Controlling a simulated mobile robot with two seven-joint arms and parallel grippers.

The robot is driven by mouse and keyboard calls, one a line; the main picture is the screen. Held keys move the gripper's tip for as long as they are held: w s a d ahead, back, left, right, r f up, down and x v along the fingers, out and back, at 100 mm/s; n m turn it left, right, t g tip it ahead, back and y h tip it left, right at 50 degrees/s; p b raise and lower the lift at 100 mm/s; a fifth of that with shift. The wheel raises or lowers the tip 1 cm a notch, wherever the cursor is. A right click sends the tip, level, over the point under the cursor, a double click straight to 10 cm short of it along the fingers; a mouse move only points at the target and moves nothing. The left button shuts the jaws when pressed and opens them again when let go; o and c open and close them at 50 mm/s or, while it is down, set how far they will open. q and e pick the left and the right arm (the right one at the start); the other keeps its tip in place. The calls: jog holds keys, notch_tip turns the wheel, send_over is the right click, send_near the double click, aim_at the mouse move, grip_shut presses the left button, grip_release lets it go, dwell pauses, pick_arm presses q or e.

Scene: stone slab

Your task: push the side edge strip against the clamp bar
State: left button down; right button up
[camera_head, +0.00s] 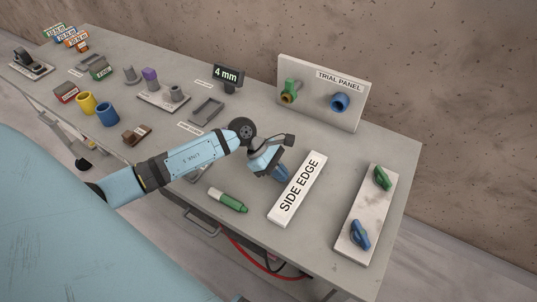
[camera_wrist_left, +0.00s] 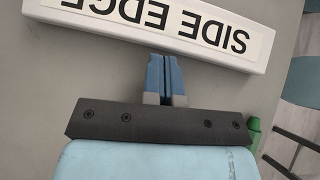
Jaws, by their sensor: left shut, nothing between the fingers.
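The side edge strip, a white bar labelled "SIDE EDGE" (camera_head: 297,189), lies at a slant on the grey table. It also crosses the top of the left wrist view (camera_wrist_left: 165,24). The clamp bar (camera_head: 366,215) is a pale plate with a green and a blue clamp handle, lying to the right of the strip with a gap of bare table between them. My left gripper (camera_head: 283,176) is just left of the strip, fingers pointing down. Its blue fingers are shut and empty, close to the strip's long side in the left wrist view (camera_wrist_left: 166,78); contact is unclear. The right gripper is not in view.
A green marker (camera_head: 228,200) lies left of the strip, near the front edge. The trial panel (camera_head: 322,92) stands behind, with green and blue fittings. A grey tray (camera_head: 207,110), cups and blocks fill the left side. The table's right edge lies just beyond the clamp bar.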

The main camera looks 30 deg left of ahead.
pick_arm(q)
jog(key=shift+d, duration=0.35)
jog(key=d+b, duration=0.1)
jog(key=d, duration=0.2)
jog(key=w+d+b, duration=0.1)
jog(key=d, duration=0.3)
jog(key=d+b, duration=0.1)
jog(key=d, duration=0.3)
jog(key=shift+w+d+f+b, duration=0.1)
jog(key=shift+w+f+b, duration=0.05)
jog(key=shift+w+b, duration=0.15)
jog(key=shift+d, duration=0.45)
